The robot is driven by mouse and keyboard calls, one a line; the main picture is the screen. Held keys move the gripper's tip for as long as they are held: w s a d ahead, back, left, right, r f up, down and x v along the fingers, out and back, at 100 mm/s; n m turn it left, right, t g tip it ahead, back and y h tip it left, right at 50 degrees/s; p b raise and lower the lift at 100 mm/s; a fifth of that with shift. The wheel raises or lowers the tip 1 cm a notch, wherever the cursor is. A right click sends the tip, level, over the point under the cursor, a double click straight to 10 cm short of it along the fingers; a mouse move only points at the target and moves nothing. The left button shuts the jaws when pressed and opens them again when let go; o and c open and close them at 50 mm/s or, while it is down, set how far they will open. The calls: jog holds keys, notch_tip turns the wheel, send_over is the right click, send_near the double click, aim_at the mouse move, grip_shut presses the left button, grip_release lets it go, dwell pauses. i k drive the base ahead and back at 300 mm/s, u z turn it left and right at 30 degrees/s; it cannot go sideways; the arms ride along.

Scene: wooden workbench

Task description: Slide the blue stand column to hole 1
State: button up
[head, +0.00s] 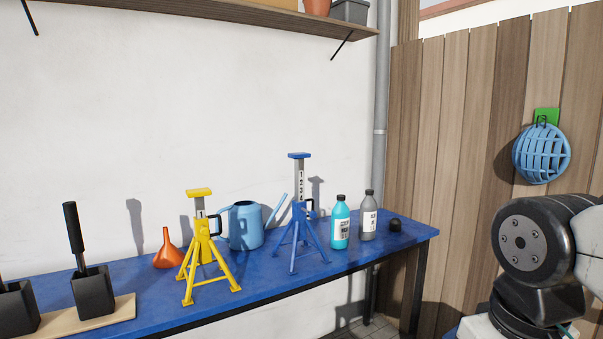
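The blue stand (297,236) stands upright on the blue bench top, right of the middle, with its splayed legs on the surface. Its grey column (299,183) is raised well out of the base and carries a flat blue saddle (299,156). A white strip on the column shows the numbers 1, 2, 3 and seemingly 4, from top down. A dark handle (310,208) sits at the collar's right side. Part of my arm shows at the lower right, away from the bench. My gripper is not in view.
A yellow stand (205,250) with a lowered column is to the left. A blue watering can (245,226) stands behind, its spout reaching towards the blue stand. A teal bottle (340,224) and grey bottle (368,217) stand close on the right. A shelf (230,18) hangs above.

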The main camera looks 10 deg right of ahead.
aim_at(299, 157)
jog(key=z, duration=0.4)
jog(key=k, duration=0.2)
jog(key=u, duration=1.55)
jog(key=i, duration=1.4)
jog(key=z, duration=0.7)
jog(key=i, duration=0.5)
jog(key=z, duration=0.35)
